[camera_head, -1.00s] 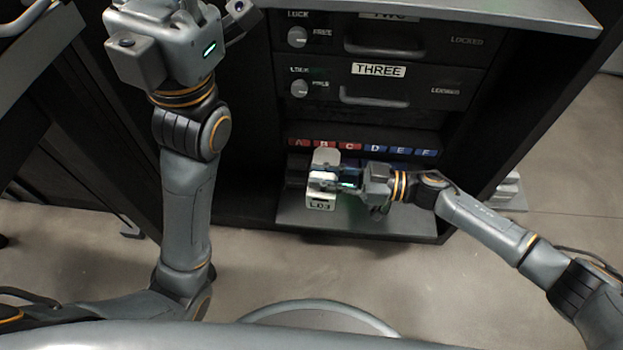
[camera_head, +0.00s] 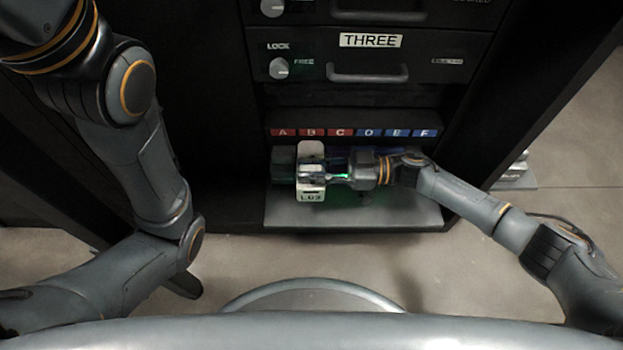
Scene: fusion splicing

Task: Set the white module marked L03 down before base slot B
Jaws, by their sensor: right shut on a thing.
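The white module marked L03 (camera_head: 311,195) is in front of the lettered slot row, below the red B label (camera_head: 311,132). My right gripper (camera_head: 322,172) is shut on the module, reaching it from the right, and covers its middle. The module is over the left part of the grey shelf (camera_head: 360,212); I cannot tell whether it touches the shelf. The slot openings behind it are dark and partly hidden by the module and gripper. My left arm comes in from the left, but its gripper is outside the picture.
Red labels A to C and blue labels D to F run above the slots. Drawer THREE (camera_head: 370,73), with its lock knob (camera_head: 279,68), is above them. The shelf is clear right of the module, below my right arm. Pale objects (camera_head: 516,174) stand outside the cabinet at right.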

